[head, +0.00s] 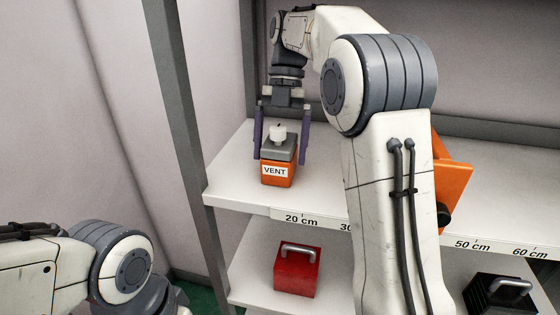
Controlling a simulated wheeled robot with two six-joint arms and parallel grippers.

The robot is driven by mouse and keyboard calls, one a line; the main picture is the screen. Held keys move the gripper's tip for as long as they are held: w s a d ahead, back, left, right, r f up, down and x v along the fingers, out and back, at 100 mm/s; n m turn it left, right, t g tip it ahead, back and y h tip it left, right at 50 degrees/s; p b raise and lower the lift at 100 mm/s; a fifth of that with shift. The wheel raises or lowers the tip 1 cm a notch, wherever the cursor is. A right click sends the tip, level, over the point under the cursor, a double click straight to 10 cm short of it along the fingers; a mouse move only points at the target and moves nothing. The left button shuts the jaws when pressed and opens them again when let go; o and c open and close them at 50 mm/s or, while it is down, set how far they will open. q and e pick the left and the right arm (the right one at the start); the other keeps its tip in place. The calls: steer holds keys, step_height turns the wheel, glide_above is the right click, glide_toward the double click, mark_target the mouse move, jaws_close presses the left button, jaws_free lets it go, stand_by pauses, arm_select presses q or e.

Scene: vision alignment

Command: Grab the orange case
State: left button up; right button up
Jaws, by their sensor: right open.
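A small orange case (277,174) with a grey top, a white knob and a "VENT" label stands upright on the upper shelf, near its left end. My right gripper (280,158) points down over it, open, with one purple-grey finger on each side of the case. I cannot tell whether the fingers touch it. A larger orange object (454,178) with a dark round part stands farther right, mostly hidden behind my right arm. My left gripper is out of view; only part of my left arm shows at the lower left.
The upper shelf (230,187) has a front strip marked in centimetres. A red box (297,272) with a metal handle and a black box (500,294) with a handle are on the lower shelf. A grey upright post (178,110) stands left of the shelves.

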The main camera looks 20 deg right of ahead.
steer(key=shift+s+a+f, duration=0.15)
steer(key=shift+s+f, duration=0.05)
steer(key=shift+f, duration=0.4)
steer(key=c, duration=1.4)
steer(key=shift+r, duration=0.15)
